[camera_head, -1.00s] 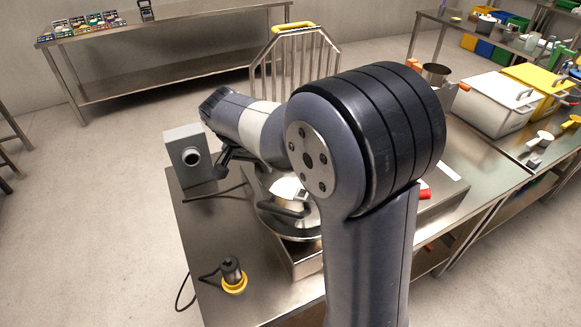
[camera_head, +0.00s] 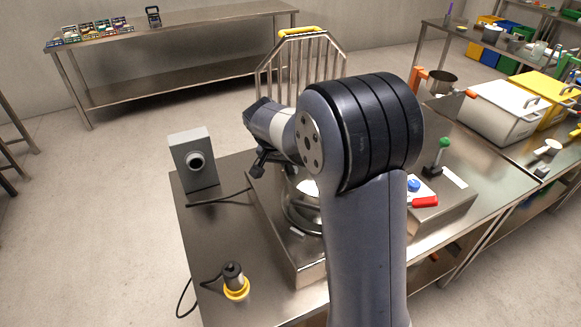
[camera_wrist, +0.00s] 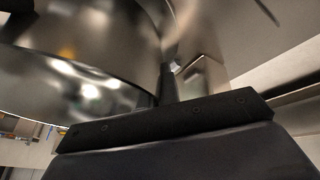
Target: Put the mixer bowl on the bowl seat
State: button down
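The steel mixer bowl (camera_head: 291,213) shows only in part in the head view, behind my arm, above a low steel base (camera_head: 301,257). In the wrist view a large shiny curved bowl wall (camera_wrist: 75,75) fills the upper left, very close to my gripper. One dark upright finger-like part (camera_wrist: 168,84) stands beside the bowl wall, above the black gripper bar. The fingertips are hidden in the head view, and I cannot tell whether they grip the bowl. I cannot make out the bowl seat for certain.
A wire guard with a yellow top (camera_head: 300,32) stands behind my arm. A grey box (camera_head: 194,160) and a yellow-ringed dark item (camera_head: 235,283) with a cable are on the table's left.

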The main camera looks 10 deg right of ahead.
jog(key=c, duration=2.1)
grip_release()
jog(key=shift+f, duration=0.15)
jog(key=o, duration=0.4)
jog(key=b+v, duration=0.1)
jog(key=v, duration=1.1)
